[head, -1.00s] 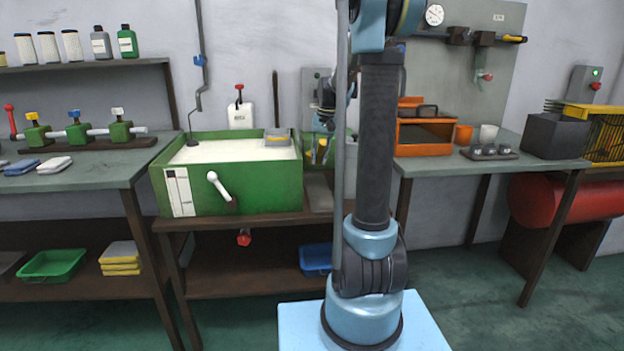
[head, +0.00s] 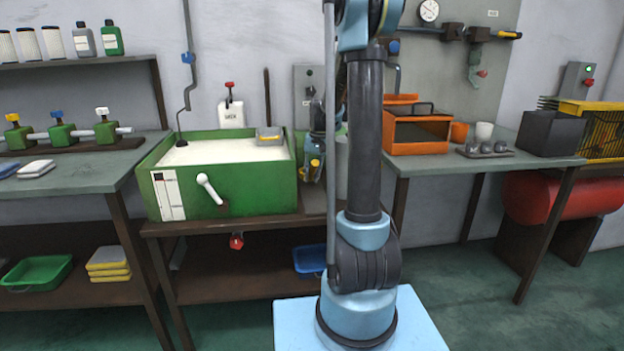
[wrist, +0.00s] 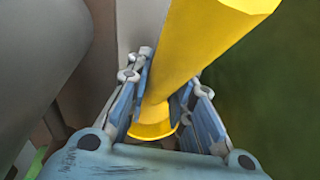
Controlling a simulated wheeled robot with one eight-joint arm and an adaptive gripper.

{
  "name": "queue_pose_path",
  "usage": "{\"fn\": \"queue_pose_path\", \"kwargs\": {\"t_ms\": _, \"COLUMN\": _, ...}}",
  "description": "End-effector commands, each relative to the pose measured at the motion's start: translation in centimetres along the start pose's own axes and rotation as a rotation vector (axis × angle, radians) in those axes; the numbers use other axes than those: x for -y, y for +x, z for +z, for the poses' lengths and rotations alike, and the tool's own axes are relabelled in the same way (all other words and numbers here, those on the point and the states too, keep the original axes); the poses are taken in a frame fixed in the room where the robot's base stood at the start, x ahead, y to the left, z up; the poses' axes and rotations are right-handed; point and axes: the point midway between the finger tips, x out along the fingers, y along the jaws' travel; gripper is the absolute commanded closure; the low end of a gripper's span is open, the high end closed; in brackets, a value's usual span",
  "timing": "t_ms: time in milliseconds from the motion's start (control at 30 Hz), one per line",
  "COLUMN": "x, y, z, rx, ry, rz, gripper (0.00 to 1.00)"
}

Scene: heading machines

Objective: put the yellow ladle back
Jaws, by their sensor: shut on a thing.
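The yellow ladle shows in the wrist view as a thick yellow handle (wrist: 205,50) with a flared lower end. My gripper (wrist: 160,100) is shut on this handle near that end, with a finger on either side. The handle slants up to the right out of the picture, so the ladle's bowl is not seen. In the head view a small yellow part (head: 315,162) shows just right of the green tank, partly behind my arm.
The green tank (head: 185,205) with a white lever stands on the middle bench. A grey rounded body (wrist: 40,60) is close on the left in the wrist view, and a dark green surface (wrist: 265,90) fills the right. An orange box (head: 417,150) stands on the right bench.

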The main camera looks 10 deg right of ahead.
Motion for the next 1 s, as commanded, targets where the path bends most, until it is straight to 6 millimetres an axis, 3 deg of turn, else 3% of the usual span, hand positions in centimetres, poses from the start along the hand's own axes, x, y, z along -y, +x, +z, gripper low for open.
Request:
{"fn": "queue_pose_path", "kwargs": {"t_ms": 133, "x": -0.15, "y": 1.19, "z": 0.04, "rx": 0.0, "ry": 0.0, "rz": 0.0, "gripper": 0.98}}
{"fn": "queue_pose_path", "kwargs": {"t_ms": 467, "x": -0.19, "y": 1.37, "z": 0.05, "rx": 0.0, "ry": 0.0, "rz": 0.0, "gripper": 0.98}}
{"fn": "queue_pose_path", "kwargs": {"t_ms": 500, "x": -0.2, "y": 1.43, "z": 0.05, "rx": 0.0, "ry": 0.0, "rz": 0.0, "gripper": 0.77}}
{"fn": "queue_pose_path", "kwargs": {"t_ms": 600, "x": -0.2, "y": 1.4, "z": 0.05, "rx": 0.0, "ry": 0.0, "rz": 0.0, "gripper": 0.59}}
{"fn": "queue_pose_path", "kwargs": {"t_ms": 1000, "x": -0.23, "y": 1.0, "z": 0.05, "rx": 0.0, "ry": 0.001, "rz": 0.0, "gripper": 0.59}}
